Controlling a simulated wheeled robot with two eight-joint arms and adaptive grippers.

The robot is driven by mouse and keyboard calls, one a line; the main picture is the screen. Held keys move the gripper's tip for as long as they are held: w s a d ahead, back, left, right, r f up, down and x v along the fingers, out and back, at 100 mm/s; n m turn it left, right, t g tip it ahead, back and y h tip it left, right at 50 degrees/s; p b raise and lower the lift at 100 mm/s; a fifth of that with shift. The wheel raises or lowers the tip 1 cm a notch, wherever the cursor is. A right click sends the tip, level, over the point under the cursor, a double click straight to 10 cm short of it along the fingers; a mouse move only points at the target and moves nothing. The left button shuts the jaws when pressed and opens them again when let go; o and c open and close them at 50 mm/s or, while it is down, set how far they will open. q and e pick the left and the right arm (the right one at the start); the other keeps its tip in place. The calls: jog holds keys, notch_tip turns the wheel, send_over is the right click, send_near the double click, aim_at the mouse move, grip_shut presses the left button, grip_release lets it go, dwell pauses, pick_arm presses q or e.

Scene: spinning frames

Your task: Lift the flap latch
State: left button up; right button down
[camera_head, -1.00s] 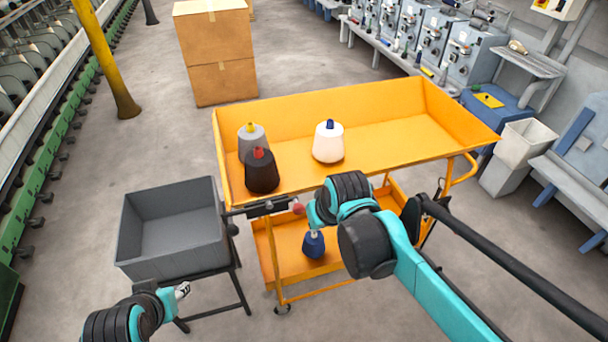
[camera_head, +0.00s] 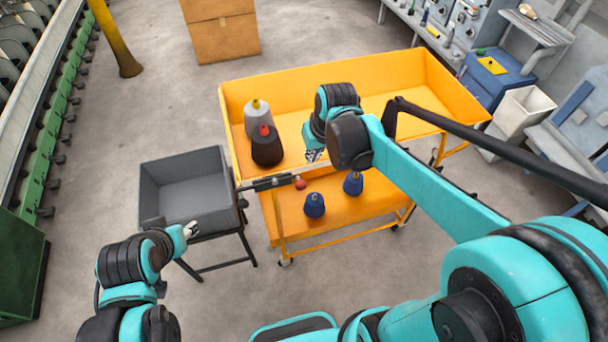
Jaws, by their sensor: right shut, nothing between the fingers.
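The dark latch bar (camera_head: 268,183) with a red knob (camera_head: 300,184) at its right end lies along the near edge of the orange cart (camera_head: 245,192). It looks roughly level. My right gripper (camera_head: 314,156) is shut and empty, at the near edge of the cart's upper tray, just above and behind the red knob in the picture. It appears apart from the knob. My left gripper (camera_head: 191,229) is at the front of the grey bin, left of the latch bar; its fingers are too small to read. My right wrist hides part of the upper tray.
A grey bin (camera_head: 190,190) on a stand is left of the cart. A cardboard box (camera_head: 222,35) is behind.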

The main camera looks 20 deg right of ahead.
jog(key=b, duration=0.1)
send_near(302, 181)
jog(key=x, duration=0.5)
jog(key=shift+w, duration=0.25)
jog(key=shift+a+f, duration=0.1)
jog(key=shift+f, duration=0.65)
